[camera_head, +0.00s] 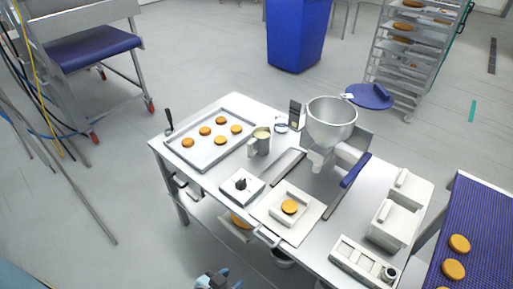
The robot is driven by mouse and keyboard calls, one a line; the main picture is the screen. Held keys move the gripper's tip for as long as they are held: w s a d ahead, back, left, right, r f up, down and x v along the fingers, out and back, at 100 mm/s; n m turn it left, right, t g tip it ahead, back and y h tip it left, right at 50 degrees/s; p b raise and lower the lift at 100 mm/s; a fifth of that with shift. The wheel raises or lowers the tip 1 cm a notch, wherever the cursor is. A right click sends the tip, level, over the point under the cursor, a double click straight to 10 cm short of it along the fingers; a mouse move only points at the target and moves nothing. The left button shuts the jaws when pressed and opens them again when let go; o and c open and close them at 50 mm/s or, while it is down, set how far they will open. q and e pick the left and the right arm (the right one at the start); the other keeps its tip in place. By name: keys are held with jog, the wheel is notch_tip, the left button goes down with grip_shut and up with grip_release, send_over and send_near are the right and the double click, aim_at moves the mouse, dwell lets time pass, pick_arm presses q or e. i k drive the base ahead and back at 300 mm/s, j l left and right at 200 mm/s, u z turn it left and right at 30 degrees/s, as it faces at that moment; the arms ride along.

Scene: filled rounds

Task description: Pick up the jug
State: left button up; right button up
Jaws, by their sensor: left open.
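The jug (263,144) is a small, pale vessel with a cream-coloured content at its top. It stands upright on the steel table (227,173), just right of the baking tray, with its handle on the lower left side. My left gripper (214,277) shows in part at the bottom edge, below the front of the table. It is open, well apart from the jug, and nothing shows between its fingers. My right gripper is not in view.
A tray (205,163) with several round biscuits lies left of the jug. A large metal hopper (332,132) stands to its right. A white scale (242,188) and a press plate (272,208) lie in front. A blue conveyor (486,225) is at right.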

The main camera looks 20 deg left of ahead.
aim_at(261, 140)
jog(key=k+j+z, duration=0.1)
jog(key=z, duration=0.2)
jog(key=k+z, duration=0.25)
jog(key=j+z, duration=0.5)
jog(key=k+j+z, duration=0.15)
jog(key=j+z, duration=0.2)
jog(key=z, duration=0.15)
jog(key=k+j+z, duration=0.15)
jog(key=j, duration=0.2)
jog(key=k+j+z, duration=0.15)
jog(key=j, duration=0.2)
jog(key=k+j+z, duration=0.15)
jog(key=j, duration=0.2)
jog(key=k+j, duration=0.15)
jog(key=j, duration=0.15)
jog(key=k+j+z, duration=0.1)
jog(key=j, duration=0.25)
jog(key=k+j, duration=0.25)
